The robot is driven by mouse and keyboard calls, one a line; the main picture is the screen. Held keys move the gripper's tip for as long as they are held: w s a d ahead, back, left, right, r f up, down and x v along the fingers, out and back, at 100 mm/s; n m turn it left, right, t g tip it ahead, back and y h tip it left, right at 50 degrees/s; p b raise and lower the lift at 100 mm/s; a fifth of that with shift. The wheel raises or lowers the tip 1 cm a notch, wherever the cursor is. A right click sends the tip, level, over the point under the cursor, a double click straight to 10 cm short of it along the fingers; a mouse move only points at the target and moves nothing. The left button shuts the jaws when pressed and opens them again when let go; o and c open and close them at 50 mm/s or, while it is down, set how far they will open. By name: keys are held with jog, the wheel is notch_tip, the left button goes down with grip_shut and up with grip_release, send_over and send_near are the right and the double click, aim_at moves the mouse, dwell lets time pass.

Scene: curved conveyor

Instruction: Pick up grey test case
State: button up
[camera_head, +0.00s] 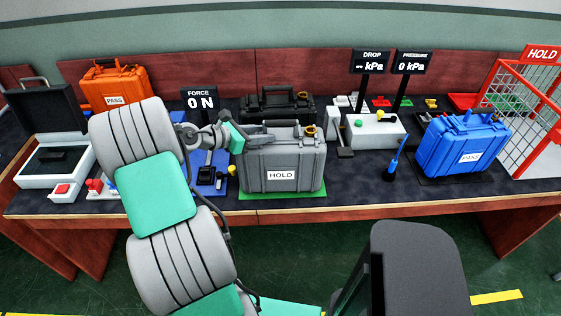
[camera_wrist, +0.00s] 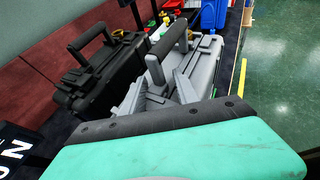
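The grey test case (camera_head: 284,160) stands upright on a green mat (camera_head: 284,194), with a white HOLD label on its front. It also shows in the wrist view (camera_wrist: 208,55), with its raised dark-gripped handle (camera_wrist: 169,43) near the middle. My gripper (camera_head: 262,136) reaches in from the left at the top of the case, close to the handle. In the wrist view, my gripper (camera_wrist: 160,94) shows two fingers spread apart, pointing toward the handle's near end. The large teal wrist part hides the near side of the case, and any contact is unclear.
A black case (camera_head: 276,103) stands close behind the grey one. A blue PASS case (camera_head: 462,146) is at right, an orange PASS case (camera_head: 113,87) at left. A force display (camera_head: 200,103) and blue fixture (camera_head: 208,176) are beside my gripper. A chair (camera_head: 415,265) stands in front.

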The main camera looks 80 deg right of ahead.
grip_shut()
dwell(1.2)
jog(key=shift+r, duration=0.2)
